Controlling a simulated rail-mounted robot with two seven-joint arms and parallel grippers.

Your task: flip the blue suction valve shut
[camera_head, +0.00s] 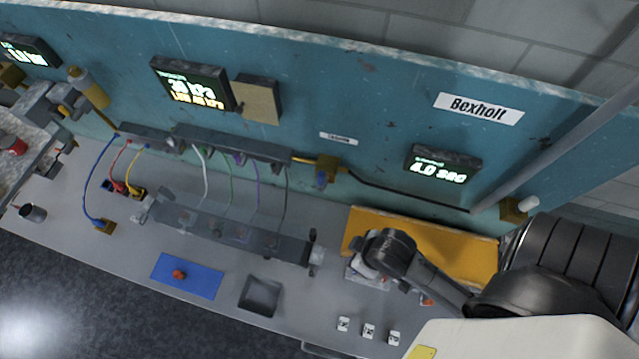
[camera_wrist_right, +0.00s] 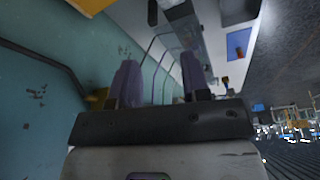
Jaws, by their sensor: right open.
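The blue suction valve (camera_head: 321,179) is a small blue handle on a brass fitting (camera_head: 329,163) at the foot of the teal back panel, in the head view. A thin dark pipe runs right from it. My right gripper (camera_head: 362,270) is right of and nearer than the valve, apart from it, largely hidden by its own wrist. The right wrist view shows its two purplish fingers (camera_wrist_right: 158,62) spread with nothing between them. A brass piece (camera_wrist_right: 96,98) shows partly behind the left finger there; the blue handle is not visible. My left gripper is not in view.
A glass-fronted trough (camera_head: 225,230) with several coloured tubes stands left of the valve. An orange board (camera_head: 440,245) lies behind my right arm. A blue mat (camera_head: 187,276), a dark square tray (camera_head: 261,294) and white cubes (camera_head: 369,331) lie along the bench front.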

